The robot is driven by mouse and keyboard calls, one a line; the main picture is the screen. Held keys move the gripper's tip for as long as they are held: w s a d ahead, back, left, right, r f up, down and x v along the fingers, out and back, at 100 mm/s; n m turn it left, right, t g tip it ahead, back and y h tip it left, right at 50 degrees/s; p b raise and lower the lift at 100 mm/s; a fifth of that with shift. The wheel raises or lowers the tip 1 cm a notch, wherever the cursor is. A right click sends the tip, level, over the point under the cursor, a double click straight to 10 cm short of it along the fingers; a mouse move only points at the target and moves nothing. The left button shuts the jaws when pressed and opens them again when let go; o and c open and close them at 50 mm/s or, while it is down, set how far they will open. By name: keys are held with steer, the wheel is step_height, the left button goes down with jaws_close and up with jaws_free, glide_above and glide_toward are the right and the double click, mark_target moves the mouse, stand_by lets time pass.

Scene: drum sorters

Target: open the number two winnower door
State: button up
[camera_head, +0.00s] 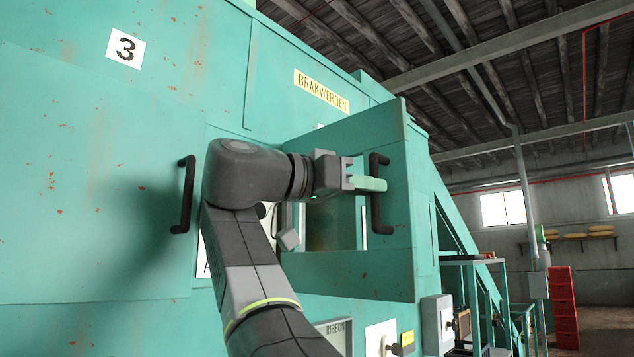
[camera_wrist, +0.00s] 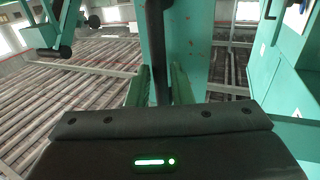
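A green door panel (camera_head: 350,145) stands swung out from the green machine wall. Its black bar handle (camera_head: 381,222) is near the panel's right edge. My gripper (camera_head: 370,184) is at the handle, about halfway up. In the wrist view, the dark handle bar (camera_wrist: 157,45) runs between my two pale green fingers, which sit close on both sides of it. My gripper looks shut on the handle.
A second black handle (camera_head: 185,195) is on the wall to the left, beside my arm. Grey boxes (camera_head: 437,322) are low at the right, and red crates (camera_head: 563,305) stand further back. Open floor shows at far right.

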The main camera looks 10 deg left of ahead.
steer(key=v, duration=1.2)
steer(key=shift+w+d, duration=0.1)
steer(key=shift+d, duration=0.05)
steer(key=x, duration=1.3)
steer(key=shift+w+d, duration=0.25)
